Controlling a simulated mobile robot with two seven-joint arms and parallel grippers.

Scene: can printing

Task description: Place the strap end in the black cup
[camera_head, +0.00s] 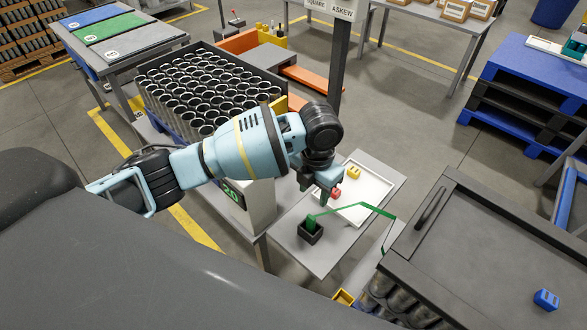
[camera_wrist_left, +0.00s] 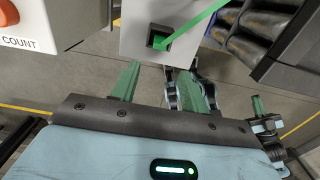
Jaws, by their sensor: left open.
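The small black cup (camera_head: 311,235) stands on a grey side table. The green strap (camera_head: 348,207) runs from the cup, bends in the air and drops toward the dark cart at right. Its strap end (camera_head: 311,221) sits at the cup's mouth and pokes above the rim. In the left wrist view, the strap end (camera_wrist_left: 160,42) shows inside the opening of the cup (camera_wrist_left: 151,33). My left gripper (camera_head: 317,188) is open, with its fingers pointing down, above and behind the cup and apart from the strap. My right gripper does not show in the head view.
A white tray (camera_head: 371,191) on the side table (camera_head: 287,231) holds a yellow block (camera_head: 354,172) and a red block (camera_head: 335,193) close to my left gripper. A crate of cans (camera_head: 258,82) stands behind my arm.

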